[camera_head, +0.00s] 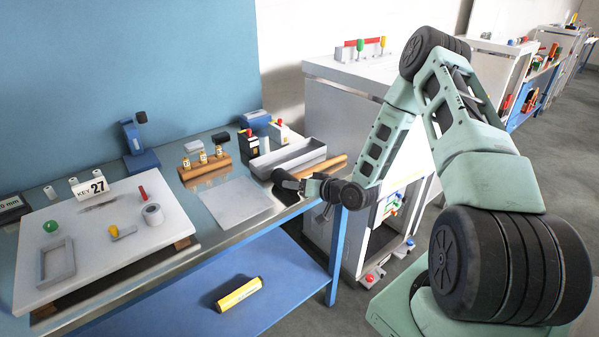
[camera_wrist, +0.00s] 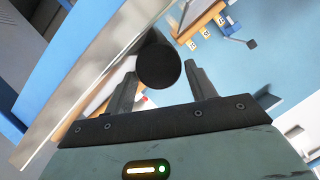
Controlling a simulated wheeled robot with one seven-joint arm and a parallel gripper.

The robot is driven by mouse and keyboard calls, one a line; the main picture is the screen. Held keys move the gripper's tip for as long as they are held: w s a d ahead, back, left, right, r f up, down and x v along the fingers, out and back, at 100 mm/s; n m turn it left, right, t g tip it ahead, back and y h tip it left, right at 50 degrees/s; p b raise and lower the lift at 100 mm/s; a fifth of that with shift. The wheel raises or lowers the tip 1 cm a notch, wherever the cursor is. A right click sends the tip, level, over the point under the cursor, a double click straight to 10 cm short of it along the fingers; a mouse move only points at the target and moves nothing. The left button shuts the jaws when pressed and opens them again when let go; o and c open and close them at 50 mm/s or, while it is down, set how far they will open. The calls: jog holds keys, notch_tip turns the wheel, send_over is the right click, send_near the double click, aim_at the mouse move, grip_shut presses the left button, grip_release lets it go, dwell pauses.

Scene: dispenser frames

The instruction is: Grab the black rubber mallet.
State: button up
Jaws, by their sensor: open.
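The mallet's round black head (camera_wrist: 158,65) faces the camera in the wrist view, lying between the tips of my two spread fingers. In the head view the black head (camera_head: 281,176) shows at the table's right front edge, and a tan wooden handle (camera_head: 325,166) runs right from it. My gripper (camera_head: 292,184) reaches in from the right, low and just in front of the handle, partly hiding it. In the wrist view my gripper (camera_wrist: 160,72) is open, with nothing clamped. Whether a finger touches the head cannot be told.
A grey tray (camera_head: 290,160) lies right behind the mallet. A white cabinet (camera_head: 335,110) stands close to the right.

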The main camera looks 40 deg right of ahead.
jog(key=shift+w+a+f, duration=0.1)
jog(key=shift+w+f, duration=0.1)
jog(key=shift+w, duration=0.2)
jog(key=c, duration=1)
jog(key=shift+o, duration=0.2)
jog(key=shift+r, duration=0.1)
jog(key=shift+r, duration=0.15)
